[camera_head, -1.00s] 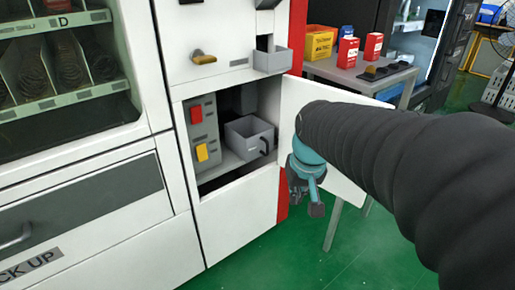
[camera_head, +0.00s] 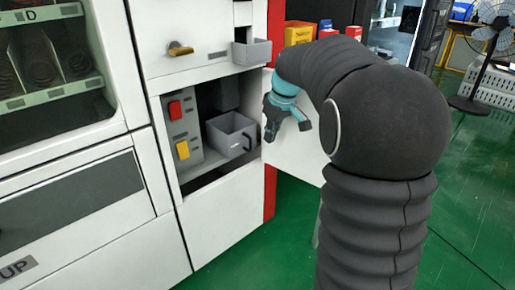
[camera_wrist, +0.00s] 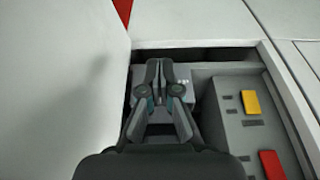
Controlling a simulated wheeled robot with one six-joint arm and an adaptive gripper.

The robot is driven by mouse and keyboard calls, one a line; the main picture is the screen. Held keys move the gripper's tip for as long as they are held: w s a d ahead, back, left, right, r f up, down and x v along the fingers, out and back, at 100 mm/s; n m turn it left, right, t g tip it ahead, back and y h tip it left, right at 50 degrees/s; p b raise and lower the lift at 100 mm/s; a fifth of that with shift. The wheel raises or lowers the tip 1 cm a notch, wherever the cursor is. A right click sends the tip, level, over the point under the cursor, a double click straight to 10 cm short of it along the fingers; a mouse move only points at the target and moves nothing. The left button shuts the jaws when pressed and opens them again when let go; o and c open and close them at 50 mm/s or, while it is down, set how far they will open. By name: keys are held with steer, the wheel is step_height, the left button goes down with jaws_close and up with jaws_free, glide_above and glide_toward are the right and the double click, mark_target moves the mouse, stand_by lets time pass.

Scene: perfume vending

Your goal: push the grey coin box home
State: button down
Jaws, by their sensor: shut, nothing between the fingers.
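The grey coin box (camera_head: 226,137), open-topped with a dark handle on its front, sits in the open lower compartment of the white machine. It shows in the wrist view (camera_wrist: 183,74) behind my fingers, which hide much of it. My gripper (camera_wrist: 160,68) is shut and empty. In the head view my gripper (camera_head: 276,133) is just right of the box, by the compartment's opening. I cannot tell whether the fingertips touch the box.
A grey panel with a red button (camera_head: 175,110) and a yellow button (camera_head: 182,150) stands left of the box. The open white door (camera_head: 290,162) is at the right. A small grey tray (camera_head: 252,52) juts out above. Green floor is free at the lower right.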

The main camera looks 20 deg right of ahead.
mark_target(244, 142)
steer(key=w+a+f+b, duration=0.1)
steer(key=w+a+f, duration=0.2)
steer(key=w+f, duration=0.3)
steer(key=shift+f, duration=1.75)
steer(key=shift+w, duration=0.15)
steer(key=w+p, duration=0.1)
steer(key=w+a+p, duration=0.1)
steer(key=w, duration=0.1)
steer(key=w+a+p, duration=0.1)
steer(key=w, duration=0.1)
steer(key=shift+a+r, duration=0.15)
steer(key=shift+a, duration=0.05)
steer(key=shift+w+a, duration=0.15)
steer(key=shift+w, duration=0.2)
